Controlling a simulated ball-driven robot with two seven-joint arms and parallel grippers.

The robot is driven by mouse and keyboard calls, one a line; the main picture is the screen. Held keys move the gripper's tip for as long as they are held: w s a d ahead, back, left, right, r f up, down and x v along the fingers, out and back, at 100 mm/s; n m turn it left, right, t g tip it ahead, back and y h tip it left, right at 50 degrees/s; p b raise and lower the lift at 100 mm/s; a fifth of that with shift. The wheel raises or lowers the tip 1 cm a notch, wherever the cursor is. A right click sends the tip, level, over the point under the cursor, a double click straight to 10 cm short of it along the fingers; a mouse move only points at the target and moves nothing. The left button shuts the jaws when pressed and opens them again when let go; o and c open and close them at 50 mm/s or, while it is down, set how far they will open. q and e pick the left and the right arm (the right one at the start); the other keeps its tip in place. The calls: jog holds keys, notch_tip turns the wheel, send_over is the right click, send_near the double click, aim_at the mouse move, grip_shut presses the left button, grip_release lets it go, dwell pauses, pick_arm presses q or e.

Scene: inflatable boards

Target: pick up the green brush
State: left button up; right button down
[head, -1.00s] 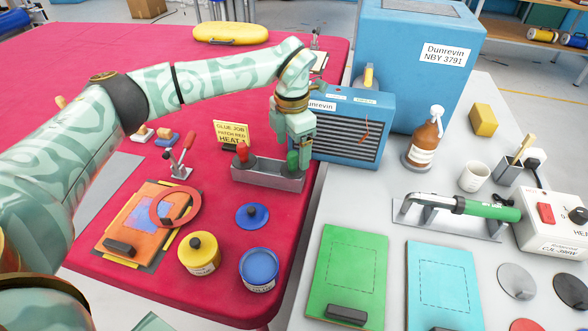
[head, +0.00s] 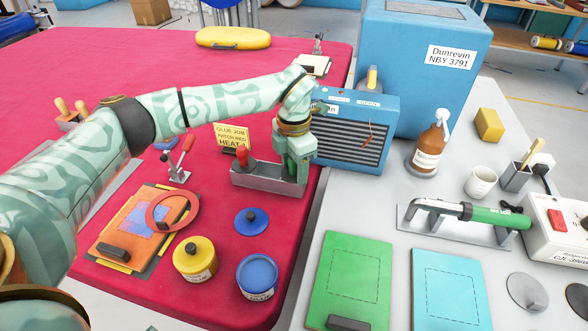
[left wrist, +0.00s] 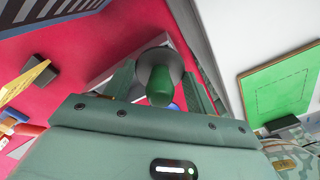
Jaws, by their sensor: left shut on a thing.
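The green brush shows in the left wrist view as a green handle end (left wrist: 160,86) above a round grey disc. My left gripper (head: 296,180) is down at the right end of the grey metal brush holder (head: 262,182) and hides the green brush in the head view. In the left wrist view its two fingers (left wrist: 158,82) stand on either side of the green handle, shut on it. The brush appears to be still in the holder; its lower end is hidden. My right gripper is not in view.
A red-handled brush (head: 241,156) stands at the holder's left end. A blue heater (head: 350,130) stands close behind the gripper. A blue lid (head: 251,221), a yellow can (head: 195,259) and a blue can (head: 257,277) stand in front. The red table's back left is clear.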

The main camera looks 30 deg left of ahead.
pick_arm(q)
jog(key=shift+r, duration=0.1)
